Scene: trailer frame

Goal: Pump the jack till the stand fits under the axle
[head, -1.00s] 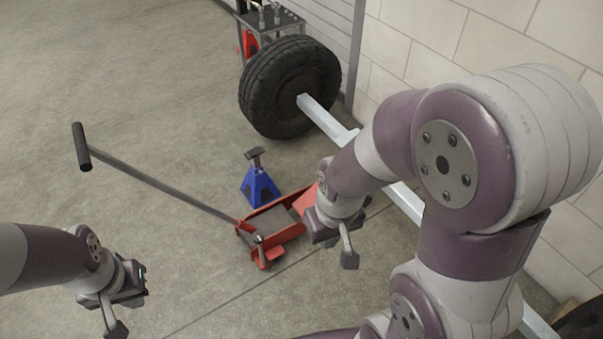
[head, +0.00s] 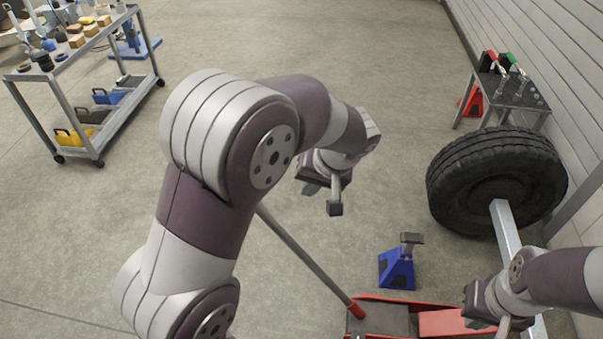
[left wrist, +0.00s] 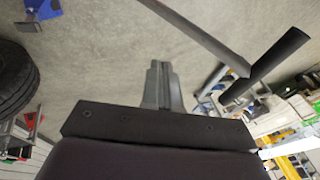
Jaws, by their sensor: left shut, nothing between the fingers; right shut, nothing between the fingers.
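The red floor jack (head: 385,318) is at the bottom right of the head view, cut off by the lower edge. Its grey handle (head: 305,254) slants up to the left and passes behind my left arm. In the left wrist view the handle's dark grip (left wrist: 265,68) is at the right, apart from the fingers. The blue stand (head: 397,270) stands on the floor behind the jack. The grey axle (head: 507,232) runs out from the wheel. My left gripper (head: 334,205) is shut and empty, above the floor. My right gripper (head: 503,326) is shut, over the jack's right end.
A black tyre (head: 497,170) stands by the right wall. A small tool table (head: 510,92) is behind it, with a red stand (head: 470,103) beside it. A grey cart (head: 90,50) with blocks and bins is at the upper left. The floor between is clear.

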